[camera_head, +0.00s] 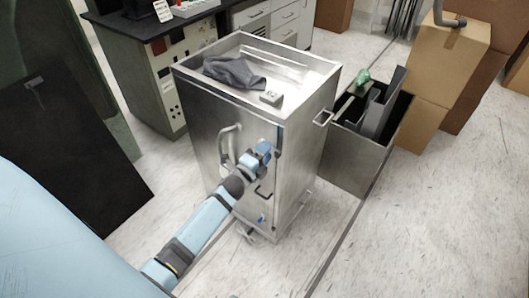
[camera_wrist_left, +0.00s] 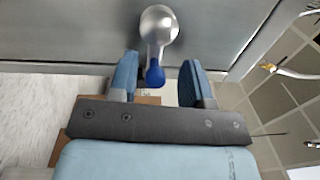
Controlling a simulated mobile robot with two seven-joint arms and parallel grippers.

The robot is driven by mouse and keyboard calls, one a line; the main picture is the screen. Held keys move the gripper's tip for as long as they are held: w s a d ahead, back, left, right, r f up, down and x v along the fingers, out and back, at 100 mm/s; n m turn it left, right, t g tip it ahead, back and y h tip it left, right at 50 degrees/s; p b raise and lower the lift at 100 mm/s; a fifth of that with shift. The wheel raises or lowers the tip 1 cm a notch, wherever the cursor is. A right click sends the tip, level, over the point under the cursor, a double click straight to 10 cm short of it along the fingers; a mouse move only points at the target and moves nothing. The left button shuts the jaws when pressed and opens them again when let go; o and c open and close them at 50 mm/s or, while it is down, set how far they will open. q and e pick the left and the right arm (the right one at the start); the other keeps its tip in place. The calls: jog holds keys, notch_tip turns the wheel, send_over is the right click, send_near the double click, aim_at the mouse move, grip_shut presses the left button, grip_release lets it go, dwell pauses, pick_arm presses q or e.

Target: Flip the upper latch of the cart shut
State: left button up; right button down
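The steel cart (camera_head: 240,130) stands upright in the middle of the head view, its door facing me. My left gripper (camera_head: 266,150) is up at the door's upper right edge and covers the upper latch there. In the left wrist view, the upper latch (camera_wrist_left: 159,25) is a rounded silver piece with a blue tip pointing down in the picture. My left gripper (camera_wrist_left: 158,80) is open, its two blue fingers on either side of the blue tip, with gaps visible. A lower latch (camera_head: 262,218) with a blue tip shows near the cart's bottom. My right gripper is out of view.
An open metal bin (camera_head: 352,160) stands right of the cart, with cardboard boxes (camera_head: 447,60) behind. A lab bench (camera_head: 165,75) is behind left. Floor in front is clear.

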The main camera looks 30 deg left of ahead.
pick_arm(q)
jog(key=s+a+f, duration=0.1)
jog(key=s, duration=1.2)
jog(key=shift+s, duration=0.35)
jog(key=shift+s, duration=0.1)
